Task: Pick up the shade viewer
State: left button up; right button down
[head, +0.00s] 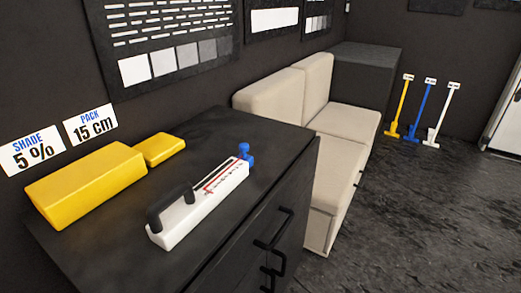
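A white, elongated device (200,204) lies on the dark cabinet top (225,135). It has a black handle (172,204) at its near end, a red-outlined scale on its upper face and a blue knob (245,151) at its far end. It looks like the shade viewer, though I can read no label naming it. Nothing touches or covers it. Neither of my grippers is in view.
A large yellow block (88,184) and a smaller one (160,149) lie left of the device. A beige sofa (345,122) stands beyond the cabinet.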

aim_at(167, 229)
jog(key=i+l+u, duration=0.2)
jog(key=l+u, duration=0.25)
jog(key=i+l+u, duration=0.1)
jog(key=l+u, duration=0.3)
jog(key=l, duration=0.15)
jog(key=l+u, duration=0.85)
jog(key=l, duration=0.25)
jog(key=k+u, duration=0.15)
jog(key=l, duration=0.15)
jog(key=i, duration=0.05)
